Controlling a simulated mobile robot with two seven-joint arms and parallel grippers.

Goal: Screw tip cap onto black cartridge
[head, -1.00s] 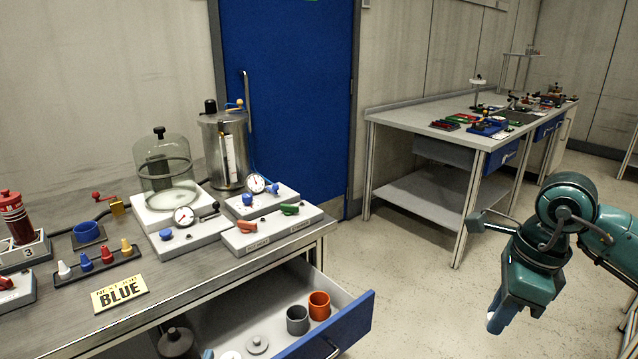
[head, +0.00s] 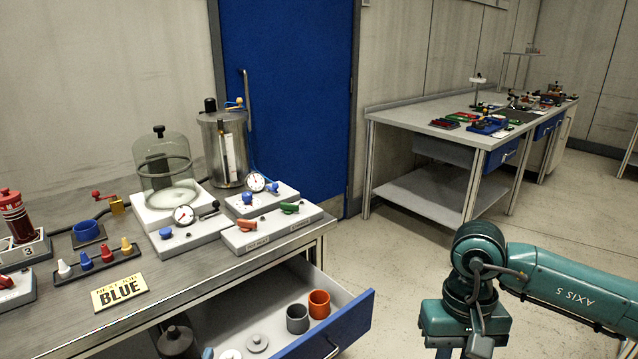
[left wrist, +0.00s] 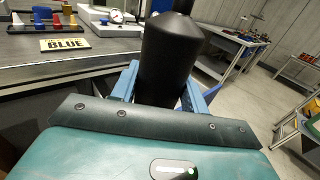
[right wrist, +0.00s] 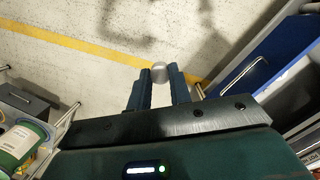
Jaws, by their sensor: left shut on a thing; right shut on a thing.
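The black cartridge (left wrist: 168,55) stands large in the left wrist view, a dark cylinder with a tapered top. My left gripper (left wrist: 163,88) is shut on it, a blue finger on each side. The cartridge's lower end is hidden behind the gripper body. In the right wrist view my right gripper (right wrist: 159,82) is shut on a small grey cylindrical piece, the tip cap (right wrist: 158,70), which sticks out at the fingertips. The cap and cartridge do not show together in any view.
The workbench (head: 190,288) holds a glass bell jar (head: 164,170), a metal tank (head: 225,145), gauges, a rack of coloured nozzles (head: 97,262) and a "BLUE" sign (head: 119,292). An open blue-fronted drawer (head: 338,325) juts out. A second table (head: 430,120) stands behind. Floor between is clear.

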